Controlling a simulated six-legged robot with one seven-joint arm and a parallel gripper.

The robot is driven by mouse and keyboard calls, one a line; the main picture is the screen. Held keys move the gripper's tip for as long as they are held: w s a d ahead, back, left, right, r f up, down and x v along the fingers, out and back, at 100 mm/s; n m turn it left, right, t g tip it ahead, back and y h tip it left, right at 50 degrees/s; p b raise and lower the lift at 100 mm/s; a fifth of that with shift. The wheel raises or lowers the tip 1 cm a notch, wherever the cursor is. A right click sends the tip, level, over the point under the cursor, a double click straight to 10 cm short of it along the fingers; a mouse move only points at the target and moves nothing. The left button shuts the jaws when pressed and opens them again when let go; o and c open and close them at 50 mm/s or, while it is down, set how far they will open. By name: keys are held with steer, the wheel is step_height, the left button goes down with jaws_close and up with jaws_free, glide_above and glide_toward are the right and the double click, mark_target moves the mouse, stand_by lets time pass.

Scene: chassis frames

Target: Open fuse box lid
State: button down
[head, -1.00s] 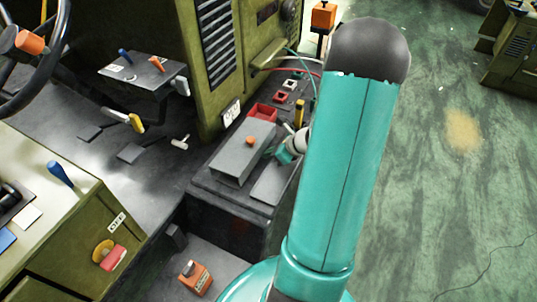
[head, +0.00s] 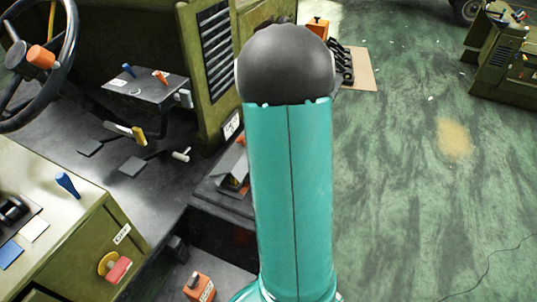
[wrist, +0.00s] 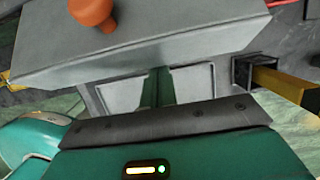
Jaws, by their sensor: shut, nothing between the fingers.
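The fuse box (head: 222,193) is a dark grey box on the machine's floor, right of the pedals, largely hidden behind my arm in the head view. Its grey lid (head: 229,166) with an orange knob (head: 241,140) appears tilted up, with small pale and yellow parts showing under it. In the wrist view the lid (wrist: 180,35) fills the upper part, its orange knob (wrist: 93,12) at the top left. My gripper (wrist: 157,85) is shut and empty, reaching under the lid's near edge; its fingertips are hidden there. I cannot tell whether they touch the lid.
A yellow and black bar (wrist: 285,85) stands close right of my gripper. The pedals (head: 130,165), a lever panel (head: 145,88) and the steering wheel (head: 40,60) lie to the left. The green floor (head: 400,200) to the right is open.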

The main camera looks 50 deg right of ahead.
steer(key=w+r+g, duration=0.1)
steer(key=w+a+r+g+h, duration=0.1)
steer(key=r+g, duration=0.1)
steer(key=w+r+g, duration=0.1)
steer(key=shift+w+a+r+g+h, duration=0.15)
steer(key=shift+w+r+g+h, duration=0.15)
steer(key=shift+r+h, duration=0.1)
steer(key=shift+w+a+r, duration=0.15)
steer(key=shift+w+r, duration=0.25)
steer(key=shift+w+a+r, duration=0.3)
steer(key=shift+w+r, duration=0.25)
steer(key=shift+w, duration=0.3)
